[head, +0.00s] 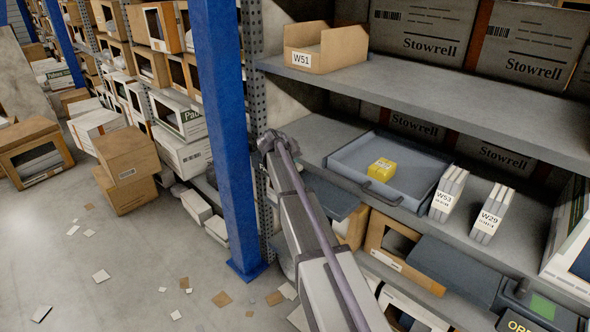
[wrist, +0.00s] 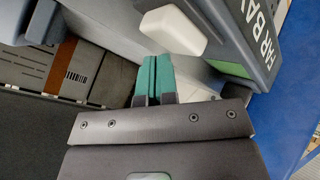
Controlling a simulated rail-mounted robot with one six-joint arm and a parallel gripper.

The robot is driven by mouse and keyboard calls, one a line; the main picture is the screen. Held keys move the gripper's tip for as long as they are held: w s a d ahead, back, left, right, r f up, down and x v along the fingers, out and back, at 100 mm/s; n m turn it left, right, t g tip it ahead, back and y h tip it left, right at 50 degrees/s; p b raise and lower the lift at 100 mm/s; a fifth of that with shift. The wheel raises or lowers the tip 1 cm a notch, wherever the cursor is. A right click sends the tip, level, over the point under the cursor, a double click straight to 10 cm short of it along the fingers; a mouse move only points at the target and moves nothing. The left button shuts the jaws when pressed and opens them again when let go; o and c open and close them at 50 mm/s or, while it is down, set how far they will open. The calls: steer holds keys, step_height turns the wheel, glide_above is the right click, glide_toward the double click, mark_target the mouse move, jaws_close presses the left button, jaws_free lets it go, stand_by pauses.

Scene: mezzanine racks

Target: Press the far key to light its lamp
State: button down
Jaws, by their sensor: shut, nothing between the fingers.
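In the wrist view, a dark grey housing (wrist: 265,40) lettered "FAR BA…", its end cut off, fills the top right. An off-white block-shaped key (wrist: 172,30) sticks out beside it. A green patch (wrist: 235,69) shows on the housing's lower part; I cannot tell whether it is a lit lamp. My gripper (wrist: 152,62) has teal fingers pressed together, with nothing between them. Its tips are just below and left of the key in the picture; I cannot tell whether they touch. In the head view my arm reaches towards the blue post, and I cannot make out the fingers or key.
A blue post (head: 226,140) stands left of my arm. A grey tray (head: 345,157) holding a yellow box (head: 382,170) is on the middle shelf, with labelled white packs (head: 449,193) to its right. A bin marked W51 (head: 325,47) sits on the upper shelf. Cartons stand on the floor left.

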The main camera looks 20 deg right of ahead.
steer(key=shift+f+b, duration=0.35)
steer(key=shift+f, duration=0.05)
steer(key=shift+r, duration=0.15)
steer(key=shift+r+p, duration=0.9)
steer(key=shift+p, duration=0.15)
step_height(320, 180, up, 6)
steer(key=p, duration=0.6)
